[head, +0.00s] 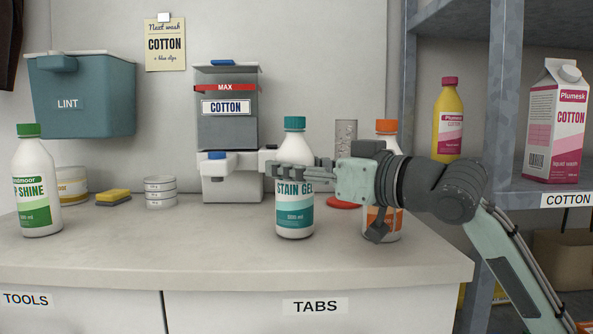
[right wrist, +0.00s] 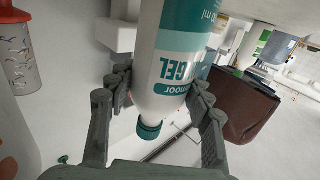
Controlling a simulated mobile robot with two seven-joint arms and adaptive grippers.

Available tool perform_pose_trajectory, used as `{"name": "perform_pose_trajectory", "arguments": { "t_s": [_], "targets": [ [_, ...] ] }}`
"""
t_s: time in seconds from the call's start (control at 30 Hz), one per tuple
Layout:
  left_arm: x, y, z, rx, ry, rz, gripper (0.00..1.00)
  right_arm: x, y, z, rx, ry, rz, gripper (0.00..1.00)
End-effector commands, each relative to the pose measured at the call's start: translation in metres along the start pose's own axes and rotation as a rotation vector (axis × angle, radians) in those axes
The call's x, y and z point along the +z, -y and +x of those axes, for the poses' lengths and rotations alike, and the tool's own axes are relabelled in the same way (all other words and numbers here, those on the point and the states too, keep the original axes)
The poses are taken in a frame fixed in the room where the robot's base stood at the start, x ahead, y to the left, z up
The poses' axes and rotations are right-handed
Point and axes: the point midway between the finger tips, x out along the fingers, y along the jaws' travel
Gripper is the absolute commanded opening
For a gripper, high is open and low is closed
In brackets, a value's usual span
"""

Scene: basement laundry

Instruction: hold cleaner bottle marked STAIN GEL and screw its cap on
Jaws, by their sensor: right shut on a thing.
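The white STAIN GEL bottle (head: 294,218) stands upright on the counter, with a teal label. A teal cap (head: 294,123) sits at the top of its neck; I cannot tell how tightly. My right gripper (head: 300,172) reaches in from the right and is shut on the bottle's upper body, just above the label's middle. In the right wrist view the bottle (right wrist: 172,75) appears upside down between the two fingers (right wrist: 160,82), with the cap (right wrist: 149,129) beyond them. My left gripper is in neither view.
An orange-capped bottle (head: 386,127) stands behind my right gripper. A COTTON dispenser (head: 227,130) is at the back. The shelf (head: 520,190) rises at right. The front counter is clear.

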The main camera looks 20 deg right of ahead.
Motion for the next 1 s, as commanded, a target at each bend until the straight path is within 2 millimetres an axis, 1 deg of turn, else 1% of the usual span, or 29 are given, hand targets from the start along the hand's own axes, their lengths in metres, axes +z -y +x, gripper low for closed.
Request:
{"name": "perform_pose_trajectory", "arguments": {
  "t_s": [0.17,0.43,0.47,0.5,0.53,0.87,0.93,1.0],
  "targets": [
    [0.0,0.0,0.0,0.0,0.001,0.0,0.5,-0.002,0.0,0.0,0.0,-0.004,-0.001,0.0],
    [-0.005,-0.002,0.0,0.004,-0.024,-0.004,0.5,0.003,0.0,0.0,0.0,-0.004,-0.001,0.0],
    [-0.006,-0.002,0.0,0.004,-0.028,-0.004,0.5,0.004,0.0,0.0,0.0,-0.001,0.0,0.53],
    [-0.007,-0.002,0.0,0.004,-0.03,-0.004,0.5,0.003,0.0,0.0,0.0,-0.001,0.0,0.58],
    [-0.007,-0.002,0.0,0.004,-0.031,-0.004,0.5,0.003,0.0,0.0,0.0,-0.001,0.0,0.59],
    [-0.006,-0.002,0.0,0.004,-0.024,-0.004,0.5,0.001,0.0,0.0,0.0,-0.001,0.0,0.59],
    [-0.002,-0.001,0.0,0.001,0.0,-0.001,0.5,-0.002,0.0,-0.001,0.0,-0.001,0.0,0.59],
    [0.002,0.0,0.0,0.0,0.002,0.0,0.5,0.001,-0.001,-0.012,0.003,0.001,-0.002,0.59]
  ]
}}
